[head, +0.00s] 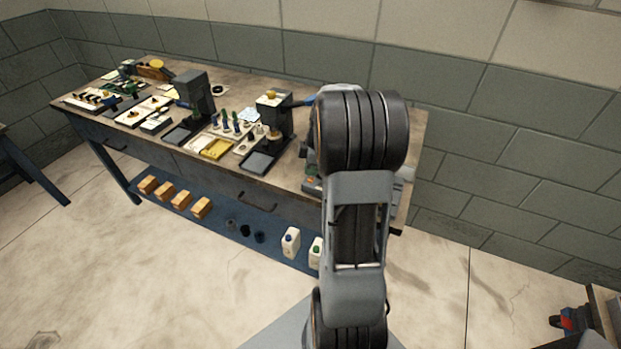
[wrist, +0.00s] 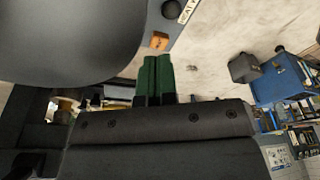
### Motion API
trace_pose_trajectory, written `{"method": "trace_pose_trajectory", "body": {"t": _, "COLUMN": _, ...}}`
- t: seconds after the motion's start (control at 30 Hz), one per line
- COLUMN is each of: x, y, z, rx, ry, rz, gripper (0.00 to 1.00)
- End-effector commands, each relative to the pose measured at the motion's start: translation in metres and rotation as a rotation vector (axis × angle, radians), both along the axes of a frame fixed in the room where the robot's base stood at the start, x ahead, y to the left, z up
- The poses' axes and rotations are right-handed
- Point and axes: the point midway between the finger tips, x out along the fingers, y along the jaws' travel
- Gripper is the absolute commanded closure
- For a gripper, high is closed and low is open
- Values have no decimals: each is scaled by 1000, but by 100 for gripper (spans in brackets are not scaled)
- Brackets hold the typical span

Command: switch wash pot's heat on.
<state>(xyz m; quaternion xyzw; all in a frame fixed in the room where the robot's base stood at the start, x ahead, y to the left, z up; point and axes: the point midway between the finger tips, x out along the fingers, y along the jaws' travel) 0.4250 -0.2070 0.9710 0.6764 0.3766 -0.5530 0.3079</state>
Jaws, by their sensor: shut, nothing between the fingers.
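A large dark grey rounded body, which looks like the wash pot (wrist: 70,35), fills the upper left of the wrist view. At its edge are a small orange piece (wrist: 158,41), a dark round knob (wrist: 172,9) and a white label (wrist: 188,10) reading HEAT. I cannot tell whether the heat is on. My gripper (wrist: 156,58) is shut and empty. Its green fingertips appear just below the orange piece; I cannot tell whether they touch it. In the head view my arm hides the gripper and most of the grey unit (head: 311,184) at the bench's right end.
Orange blocks (head: 165,189) and white bottles (head: 290,242) stand on the lower shelf (head: 215,225). The floor in front is clear.

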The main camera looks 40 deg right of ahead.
Motion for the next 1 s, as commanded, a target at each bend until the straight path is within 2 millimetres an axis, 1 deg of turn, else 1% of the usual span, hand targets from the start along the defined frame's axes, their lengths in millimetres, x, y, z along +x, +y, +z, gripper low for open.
{"method": "trace_pose_trajectory", "body": {"t": 1.0, "x": 0, "y": 0, "z": -13, "rx": 0, "ry": 0, "rz": 0, "gripper": 100}}
